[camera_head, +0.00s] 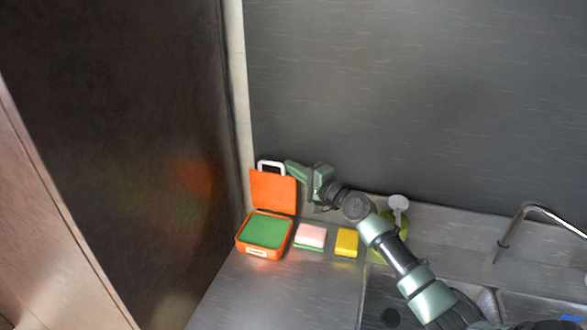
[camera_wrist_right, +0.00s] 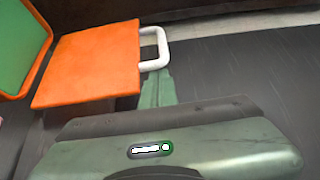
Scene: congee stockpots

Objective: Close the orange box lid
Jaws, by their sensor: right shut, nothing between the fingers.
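The orange box (camera_head: 264,252) stands open on the metal counter, with a green inside face. Its orange lid (camera_head: 273,191) is raised upright at the back, with a white handle (camera_head: 270,165) on its top edge. My right gripper (camera_head: 290,168) is shut and empty, its fingertips beside or behind the handle; contact is unclear. In the right wrist view, the shut fingers (camera_wrist_right: 157,88) reach towards the white handle (camera_wrist_right: 156,48) at the edge of the orange lid (camera_wrist_right: 92,66). Part of the box (camera_wrist_right: 22,45) shows at the left. My left gripper is not in view.
A pink and green sponge (camera_head: 310,236) and a yellow sponge (camera_head: 346,242) lie right of the box. A green bottle-like thing (camera_head: 404,225) stands behind my right arm. A tap (camera_head: 517,226) and sink are at the right. A dark panel (camera_head: 150,130) rises close on the left.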

